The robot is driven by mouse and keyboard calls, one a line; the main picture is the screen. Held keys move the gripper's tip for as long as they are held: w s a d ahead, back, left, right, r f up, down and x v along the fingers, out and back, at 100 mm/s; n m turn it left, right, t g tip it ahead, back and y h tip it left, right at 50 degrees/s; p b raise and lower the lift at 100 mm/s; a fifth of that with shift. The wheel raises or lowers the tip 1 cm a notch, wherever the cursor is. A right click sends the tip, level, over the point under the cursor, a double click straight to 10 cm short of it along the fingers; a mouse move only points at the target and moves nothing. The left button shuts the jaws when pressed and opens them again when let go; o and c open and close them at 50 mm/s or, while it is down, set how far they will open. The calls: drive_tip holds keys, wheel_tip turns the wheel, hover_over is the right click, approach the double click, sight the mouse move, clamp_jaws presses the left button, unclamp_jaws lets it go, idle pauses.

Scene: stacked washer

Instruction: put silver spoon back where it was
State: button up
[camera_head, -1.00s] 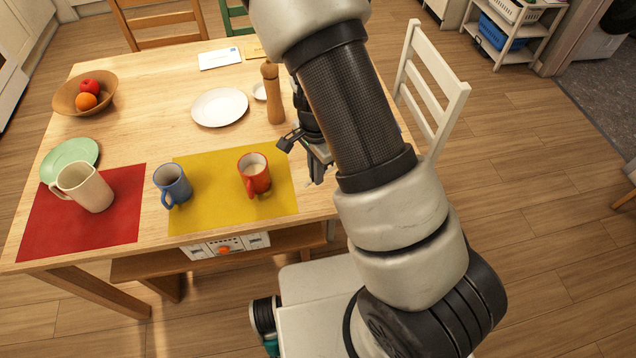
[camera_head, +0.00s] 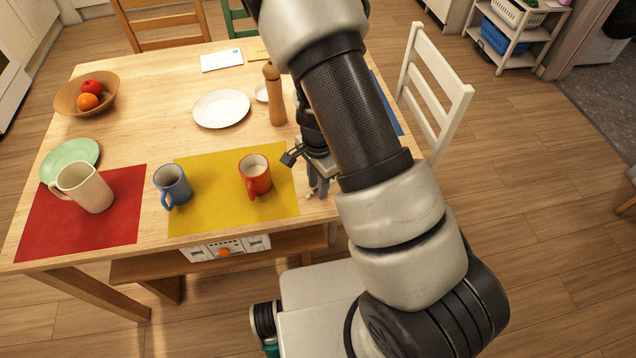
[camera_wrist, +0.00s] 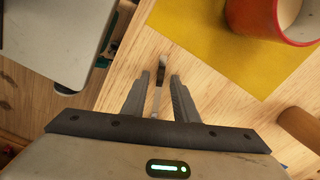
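My gripper (camera_head: 318,192) is low over the table's front right corner, just right of the yellow placemat. In the wrist view its two fingers (camera_wrist: 161,88) are apart. A thin silver piece that looks like the silver spoon (camera_wrist: 162,66) shows in the gap between the fingers, with its narrow part running back toward the palm. The fingers do not appear closed on it. I cannot tell whether they touch it. In the head view the spoon is too small and too covered to make out clearly.
A red mug (camera_head: 254,175) and a blue mug (camera_head: 172,185) stand on the yellow placemat (camera_head: 215,213), left of my gripper. A wooden pepper mill (camera_head: 274,97) stands behind. A white chair (camera_head: 437,95) is at the right. The table's front edge is close.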

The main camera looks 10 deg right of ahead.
drive_tip(key=s+a+r+n+t+y+p, duration=0.1)
drive_tip(key=s+r+n, duration=0.15)
drive_tip(key=r, duration=1.15)
drive_tip(key=s+a+r+n+t+y+p, duration=0.1)
drive_tip(key=r+n+p, duration=0.15)
drive_tip(key=r, duration=1.15)
drive_tip(key=s+d+r+n+t+h, duration=0.2)
drive_tip(key=s+d+r+n, duration=0.3)
drive_tip(key=s+r+n, duration=0.3)
drive_tip(key=s+r+t, duration=0.1)
drive_tip(key=s+r, duration=0.3)
drive_tip(key=r, duration=0.1)
drive_tip(key=shift+d+n+t+b, duration=0.2)
drive_tip(key=shift+n+t+b, duration=0.1)
drive_tip(key=shift+b, duration=0.05)
